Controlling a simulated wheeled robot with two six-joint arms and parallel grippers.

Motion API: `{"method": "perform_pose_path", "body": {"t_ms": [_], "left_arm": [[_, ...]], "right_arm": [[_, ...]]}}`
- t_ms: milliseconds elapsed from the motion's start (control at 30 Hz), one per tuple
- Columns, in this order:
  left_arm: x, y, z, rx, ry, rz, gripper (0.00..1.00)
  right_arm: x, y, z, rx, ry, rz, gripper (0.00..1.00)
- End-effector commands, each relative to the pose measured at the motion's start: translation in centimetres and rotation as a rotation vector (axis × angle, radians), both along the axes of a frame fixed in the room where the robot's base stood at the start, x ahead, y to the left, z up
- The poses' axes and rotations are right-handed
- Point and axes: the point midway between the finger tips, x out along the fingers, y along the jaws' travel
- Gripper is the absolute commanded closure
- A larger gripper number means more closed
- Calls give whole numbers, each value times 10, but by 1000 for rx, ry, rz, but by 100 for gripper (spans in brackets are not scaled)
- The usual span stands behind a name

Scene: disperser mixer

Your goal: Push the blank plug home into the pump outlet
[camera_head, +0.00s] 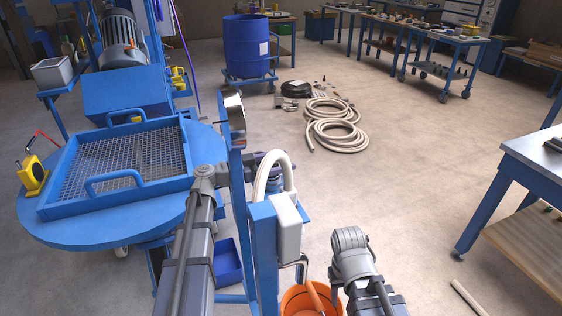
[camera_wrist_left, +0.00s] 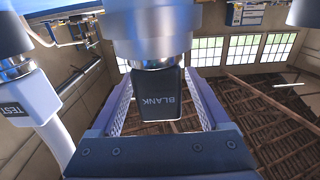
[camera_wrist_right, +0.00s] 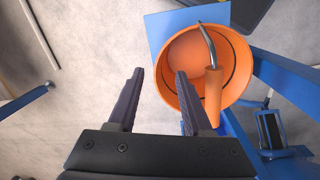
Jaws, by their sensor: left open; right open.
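The blank plug (camera_wrist_left: 157,97) is a dark block lettered BLANK in the left wrist view. Its upper end meets the steel collar of the pale cylindrical pump outlet (camera_wrist_left: 152,32); how deep it sits cannot be told. My left gripper (camera_wrist_left: 158,82) is open, with one finger on each side of the plug. In the head view, my left arm reaches toward the blue post, and the plug is not distinguishable there. My right gripper (camera_wrist_right: 160,76) is open and empty, beside and above an orange bucket (camera_wrist_right: 236,62).
A pipe labelled TEST (camera_wrist_left: 38,112) stands close beside the plug. A round blue table (camera_head: 75,230) stands left.

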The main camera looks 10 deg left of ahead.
Motion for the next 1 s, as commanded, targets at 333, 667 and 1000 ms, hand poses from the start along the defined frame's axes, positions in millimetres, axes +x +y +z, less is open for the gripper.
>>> {"method": "perform_pose_path", "body": {"t_ms": [333,667,1000], "left_arm": [[0,0,9,0,0,0,20],[0,0,50,0,0,0,20],[0,0,96,0,0,0,20]], "right_arm": [[0,0,10,0,0,0,50],[0,0,50,0,0,0,50],[0,0,96,0,0,-1,50]]}}
